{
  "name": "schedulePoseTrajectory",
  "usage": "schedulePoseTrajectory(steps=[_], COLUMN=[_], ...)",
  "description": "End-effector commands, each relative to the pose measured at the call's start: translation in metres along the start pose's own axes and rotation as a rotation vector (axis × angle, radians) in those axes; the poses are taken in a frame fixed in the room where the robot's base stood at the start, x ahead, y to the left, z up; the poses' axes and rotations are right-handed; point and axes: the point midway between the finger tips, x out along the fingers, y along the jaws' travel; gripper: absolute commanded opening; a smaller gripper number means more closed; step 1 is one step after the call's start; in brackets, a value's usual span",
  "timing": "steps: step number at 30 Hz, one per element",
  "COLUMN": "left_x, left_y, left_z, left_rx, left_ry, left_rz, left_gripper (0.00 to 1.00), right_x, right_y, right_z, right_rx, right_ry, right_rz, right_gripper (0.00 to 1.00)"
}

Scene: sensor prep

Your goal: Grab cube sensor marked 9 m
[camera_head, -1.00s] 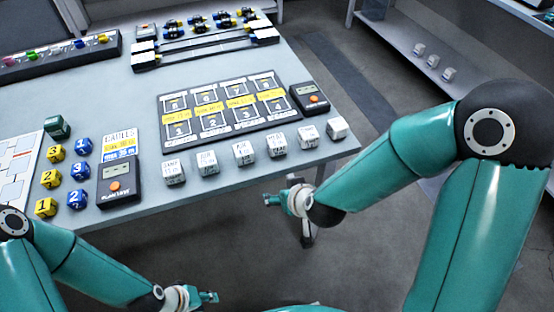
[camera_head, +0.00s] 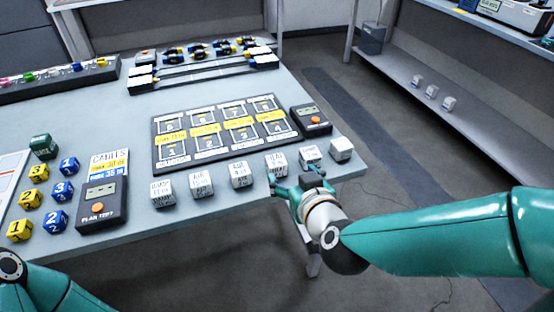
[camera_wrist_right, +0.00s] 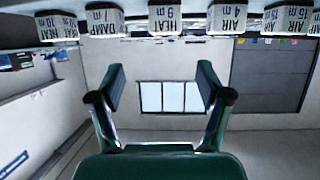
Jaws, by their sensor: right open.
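A row of several white cube sensors stands along the table's front edge. In the right wrist view the cube that reads HEAT 9 m (camera_wrist_right: 165,19) is near the top middle, beyond the fingertips. In the head view it appears to be the cube marked HEAT (camera_head: 276,163), fourth from the left; its number is too small to read there. My right gripper (camera_head: 295,181) is at the table edge, close in front of that cube. It also shows in the wrist view (camera_wrist_right: 160,95), its fingers spread and nothing between them. My left gripper is out of view.
Neighbouring cubes marked DAMP (camera_wrist_right: 104,19) and AIR (camera_wrist_right: 227,18) stand close on both sides. Behind the row lies a dark numbered mat (camera_head: 222,157), with a black device (camera_head: 311,120) at its right. Coloured number blocks (camera_head: 53,220) and another tester (camera_head: 101,203) are at left.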

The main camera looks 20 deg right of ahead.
Motion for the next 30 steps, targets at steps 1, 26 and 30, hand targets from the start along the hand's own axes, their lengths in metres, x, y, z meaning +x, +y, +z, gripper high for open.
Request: schedulePoseTrajectory(steps=[1,26,30], left_x=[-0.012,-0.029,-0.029], left_y=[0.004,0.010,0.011], left_z=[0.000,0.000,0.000], left_rx=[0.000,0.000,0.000], left_ry=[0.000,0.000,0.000], left_rz=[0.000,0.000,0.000], left_gripper=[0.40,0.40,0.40], right_x=[0.004,0.098,0.116], right_y=[0.000,-0.007,-0.007], right_z=[-0.003,0.006,0.005], right_rx=[-0.003,0.004,0.005], right_ry=[-0.009,-0.003,-0.001], right_rz=[0.001,-0.007,-0.006], right_gripper=[0.77,0.77,0.77])
